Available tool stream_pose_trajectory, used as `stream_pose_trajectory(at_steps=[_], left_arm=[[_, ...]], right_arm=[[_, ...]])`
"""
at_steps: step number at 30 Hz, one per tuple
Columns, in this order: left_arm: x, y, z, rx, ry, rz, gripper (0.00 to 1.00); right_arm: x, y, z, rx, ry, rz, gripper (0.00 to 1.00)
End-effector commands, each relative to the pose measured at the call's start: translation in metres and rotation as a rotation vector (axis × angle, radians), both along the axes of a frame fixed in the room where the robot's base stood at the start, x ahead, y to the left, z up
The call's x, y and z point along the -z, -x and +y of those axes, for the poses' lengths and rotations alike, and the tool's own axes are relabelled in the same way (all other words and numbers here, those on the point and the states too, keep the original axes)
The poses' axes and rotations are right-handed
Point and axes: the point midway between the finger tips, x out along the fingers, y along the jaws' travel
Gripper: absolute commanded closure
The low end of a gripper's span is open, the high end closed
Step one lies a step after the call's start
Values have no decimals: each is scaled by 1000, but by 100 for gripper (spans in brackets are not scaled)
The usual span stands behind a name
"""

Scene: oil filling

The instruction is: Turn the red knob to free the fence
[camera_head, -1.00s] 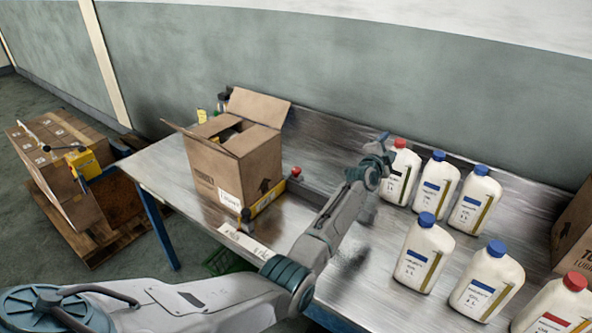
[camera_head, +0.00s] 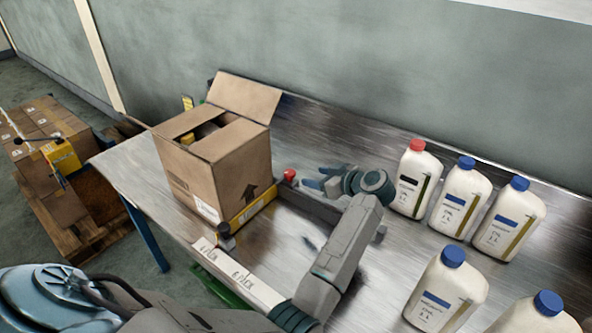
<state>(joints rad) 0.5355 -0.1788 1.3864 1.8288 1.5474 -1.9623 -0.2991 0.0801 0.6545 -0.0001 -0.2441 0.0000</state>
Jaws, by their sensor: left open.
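The red knob (camera_head: 289,175) stands at the right back end of the yellow fence (camera_head: 253,211), beside the open cardboard box (camera_head: 222,165). The fence runs along the box's front right side, close against it. My left gripper (camera_head: 312,180) is open, just right of the knob and pointing left toward it. A small gap seems to lie between the fingers and the knob. My left arm reaches in across the table's front edge. My right gripper is not in view.
Several white oil bottles with blue or red caps (camera_head: 465,200) stand on the metal table (camera_head: 310,125) to the right of my left arm. A pallet with cartons (camera_head: 50,180) is on the floor at the left. The wall rises behind the table.

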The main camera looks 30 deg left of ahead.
Motion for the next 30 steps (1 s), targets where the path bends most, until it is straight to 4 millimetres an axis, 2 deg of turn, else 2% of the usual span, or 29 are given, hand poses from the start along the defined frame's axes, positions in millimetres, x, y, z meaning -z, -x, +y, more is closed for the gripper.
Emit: stream_pose_trajectory(at_steps=[5, 12, 18, 22, 30], left_arm=[[7, -1, 16, -7, 7, 6, 45], [23, -10, 58, -5, 5, 7, 45], [36, -17, 85, -5, 5, 4, 45], [40, -18, 94, -5, 6, 5, 45], [42, -19, 97, -4, 7, 3, 45]], right_arm=[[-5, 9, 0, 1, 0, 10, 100], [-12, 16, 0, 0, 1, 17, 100], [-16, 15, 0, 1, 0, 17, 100], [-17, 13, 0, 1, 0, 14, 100], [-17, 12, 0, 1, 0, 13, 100]])
